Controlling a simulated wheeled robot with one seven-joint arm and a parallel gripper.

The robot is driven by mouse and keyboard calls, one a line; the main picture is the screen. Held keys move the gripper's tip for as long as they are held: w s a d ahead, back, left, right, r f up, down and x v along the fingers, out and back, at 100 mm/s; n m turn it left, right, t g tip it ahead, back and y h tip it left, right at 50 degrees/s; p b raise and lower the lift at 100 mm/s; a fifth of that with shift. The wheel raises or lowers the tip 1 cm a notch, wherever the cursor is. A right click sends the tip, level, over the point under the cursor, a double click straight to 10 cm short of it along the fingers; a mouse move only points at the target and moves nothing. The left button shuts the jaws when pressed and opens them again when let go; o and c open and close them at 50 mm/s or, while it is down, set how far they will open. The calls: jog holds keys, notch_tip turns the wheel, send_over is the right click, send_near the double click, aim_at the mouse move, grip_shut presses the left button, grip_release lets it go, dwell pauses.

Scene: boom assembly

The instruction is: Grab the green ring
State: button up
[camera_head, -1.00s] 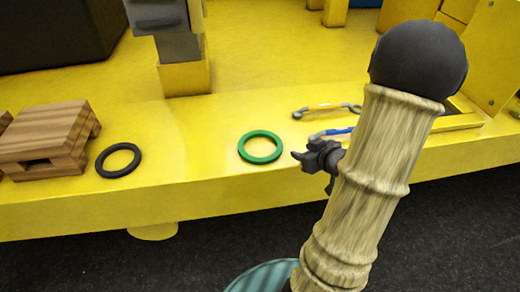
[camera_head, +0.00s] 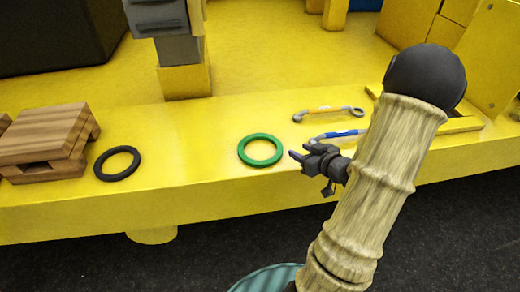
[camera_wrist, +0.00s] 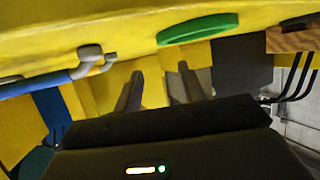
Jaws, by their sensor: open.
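The green ring (camera_head: 260,150) lies flat on the yellow surface in the head view, left of my gripper. It also shows near the top of the wrist view (camera_wrist: 198,28), beyond the fingers and a little to their right. My gripper (camera_head: 300,158) is just right of the ring in the head view, apart from it. In the wrist view its two fingers (camera_wrist: 158,88) stand apart with nothing between them.
A black ring (camera_head: 118,163) and a wooden block (camera_head: 45,140) lie to the left. A yellow-handled wrench (camera_head: 328,113) and a blue-handled wrench (camera_head: 338,134) lie right of the green ring. The yellow ledge's front edge drops to a dark floor.

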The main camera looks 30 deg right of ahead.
send_near(275, 140)
jog(key=x, duration=0.3)
jog(key=shift+d+f+p, duration=0.15)
jog(key=shift+d+p, duration=0.1)
jog(key=shift+p, duration=0.05)
jog(key=shift+w+a+f, duration=0.1)
jog(key=shift+w+a, duration=0.05)
jog(key=shift+w, duration=0.3)
jog(key=p+x, duration=0.1)
jog(key=x, duration=0.3)
jog(key=shift+w+a, duration=0.1)
jog(key=shift+w, duration=0.05)
grip_shut()
